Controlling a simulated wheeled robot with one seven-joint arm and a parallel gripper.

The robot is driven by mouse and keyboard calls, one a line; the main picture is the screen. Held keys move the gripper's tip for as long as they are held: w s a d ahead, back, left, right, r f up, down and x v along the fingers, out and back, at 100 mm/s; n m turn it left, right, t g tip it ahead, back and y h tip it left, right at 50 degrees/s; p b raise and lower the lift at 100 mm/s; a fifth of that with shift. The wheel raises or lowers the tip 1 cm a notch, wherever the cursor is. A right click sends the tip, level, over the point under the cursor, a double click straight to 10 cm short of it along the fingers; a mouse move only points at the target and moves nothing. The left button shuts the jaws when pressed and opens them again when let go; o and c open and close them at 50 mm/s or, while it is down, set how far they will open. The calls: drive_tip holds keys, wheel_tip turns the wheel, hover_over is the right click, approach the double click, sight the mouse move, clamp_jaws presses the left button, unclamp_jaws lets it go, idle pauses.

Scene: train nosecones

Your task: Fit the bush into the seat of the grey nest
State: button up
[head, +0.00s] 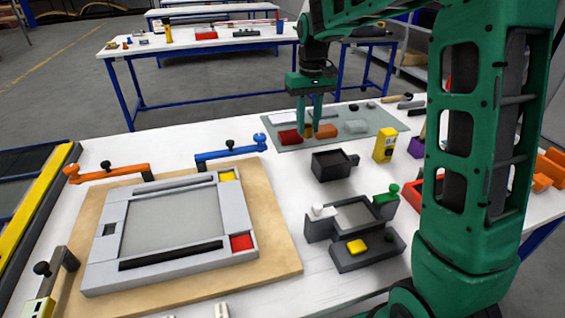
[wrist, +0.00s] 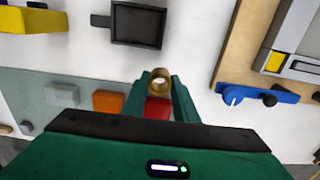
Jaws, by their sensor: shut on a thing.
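My gripper (head: 310,132) is above the glassy mat at the back of the table, pointing down. In the wrist view my gripper (wrist: 160,88) is shut on a brass-coloured ring, the bush (wrist: 159,88), with its round hole facing the camera. The bush is too small to make out clearly in the head view. A large light grey frame (head: 105,250) lies on a wooden board at left, with yellow and red corner blocks. A dark grey fixture (head: 318,230) with a grey panel stands front right. I cannot tell which grey piece is the nest.
A dark open box (head: 330,168) stands in front of my gripper. Red (head: 290,138), orange (head: 326,131) and pale grey blocks lie on the mat (head: 375,122). Blue (head: 230,150) and orange (head: 110,172) levers stand behind the board. White table is clear between board and box.

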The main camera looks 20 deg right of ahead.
drive_tip(key=shift+f, duration=4.75)
drive_tip(key=o, duration=1.1)
drive_tip(key=shift+o, duration=0.2)
